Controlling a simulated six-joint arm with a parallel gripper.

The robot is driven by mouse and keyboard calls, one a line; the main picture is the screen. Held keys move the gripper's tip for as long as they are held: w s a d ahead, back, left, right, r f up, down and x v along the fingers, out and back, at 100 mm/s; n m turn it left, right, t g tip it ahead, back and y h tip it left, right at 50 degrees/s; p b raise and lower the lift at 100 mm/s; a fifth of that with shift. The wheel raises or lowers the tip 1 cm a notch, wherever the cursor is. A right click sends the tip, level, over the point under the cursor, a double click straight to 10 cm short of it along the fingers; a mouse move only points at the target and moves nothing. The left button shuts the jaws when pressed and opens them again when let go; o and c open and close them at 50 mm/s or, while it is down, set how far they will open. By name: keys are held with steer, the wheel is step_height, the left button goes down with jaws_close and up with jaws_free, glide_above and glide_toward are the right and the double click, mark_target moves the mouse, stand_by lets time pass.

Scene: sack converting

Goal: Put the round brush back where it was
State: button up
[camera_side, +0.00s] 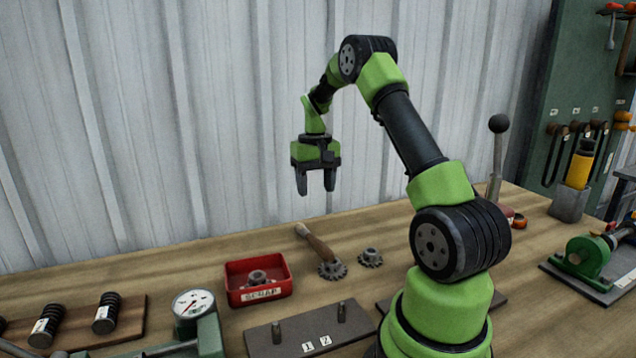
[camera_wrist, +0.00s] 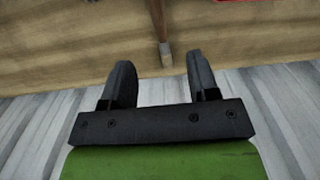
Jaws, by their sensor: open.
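In the wrist view part of the wooden tool (camera_wrist: 160,22) shows at the top, with a greyish end, beyond my fingers. My gripper (camera_side: 316,190) hangs high above the bench, fingers down, open and empty. Its fingers also show in the wrist view (camera_wrist: 163,90). Nothing marks the brush's former place clearly.
A red scrap tray (camera_side: 258,293) holds a gear. Another gear (camera_side: 370,258) lies right of the brush. A dark plate with two pegs (camera_side: 308,333) lies in front. A gauge (camera_side: 193,304) and a rack of dark springs (camera_side: 105,314) are left; a lever (camera_side: 497,150) stands right.

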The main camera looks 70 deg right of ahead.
steer(key=a+r+n+t, duration=0.2)
steer(key=a+r+t, duration=0.1)
steer(key=a+r, duration=1.15)
steer(key=s+a+n+t+y, duration=0.1)
steer(key=s+a+n+t, duration=0.2)
steer(key=s+a, duration=0.9)
steer(key=shift+s+a+f+t+y, duration=0.15)
steer(key=shift+s+a+t+y, duration=0.15)
steer(key=shift+a+t, duration=0.65)
